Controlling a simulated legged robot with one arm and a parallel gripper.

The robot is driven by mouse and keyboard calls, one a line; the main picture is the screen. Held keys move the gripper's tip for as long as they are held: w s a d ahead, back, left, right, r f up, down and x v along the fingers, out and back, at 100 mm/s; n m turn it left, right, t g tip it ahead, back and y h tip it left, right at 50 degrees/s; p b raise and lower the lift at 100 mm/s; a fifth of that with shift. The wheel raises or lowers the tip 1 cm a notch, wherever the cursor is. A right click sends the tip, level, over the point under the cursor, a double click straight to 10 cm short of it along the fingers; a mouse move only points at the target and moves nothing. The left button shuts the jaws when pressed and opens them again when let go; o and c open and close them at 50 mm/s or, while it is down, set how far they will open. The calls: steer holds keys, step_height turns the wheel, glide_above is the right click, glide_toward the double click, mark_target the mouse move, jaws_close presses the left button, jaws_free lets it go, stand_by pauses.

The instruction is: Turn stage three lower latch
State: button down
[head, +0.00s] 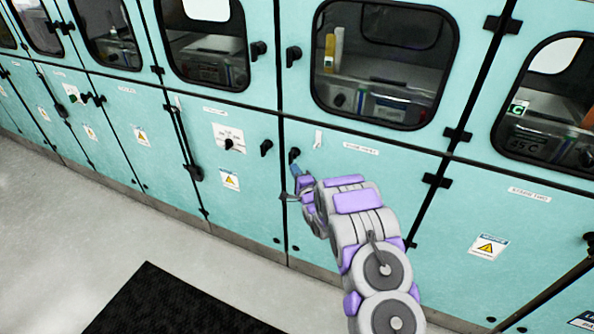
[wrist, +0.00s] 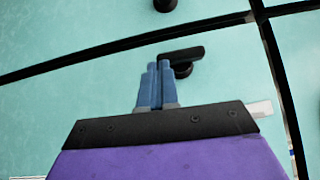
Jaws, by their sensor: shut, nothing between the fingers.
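The teal cabinet's lower panels carry two small black latches near the vertical seam: one left of it (head: 267,147) and one right of it (head: 293,155). My gripper (head: 296,171), with blue fingers, is close to the right one in the head view. In the wrist view a black latch (wrist: 188,55) has its handle lying nearly level. My gripper (wrist: 158,68) is shut and empty, its fingertips overlapping the left part of that handle. I cannot tell whether they touch it. The fingers hide part of the latch. Panel labels are too small to read surely.
Windowed upper doors (head: 385,62) stand above the lower panels. A rotary switch (head: 229,143) sits on the panel to the left. Black hinges (head: 436,181) protrude at the right. The grey floor (head: 60,240) is open, with a black mat (head: 170,305) on it.

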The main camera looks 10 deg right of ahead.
steer(key=shift+d+f+m+t+p, duration=0.2)
steer(key=shift+d+m+t+p, duration=0.1)
steer(key=shift+m+t+p, duration=0.25)
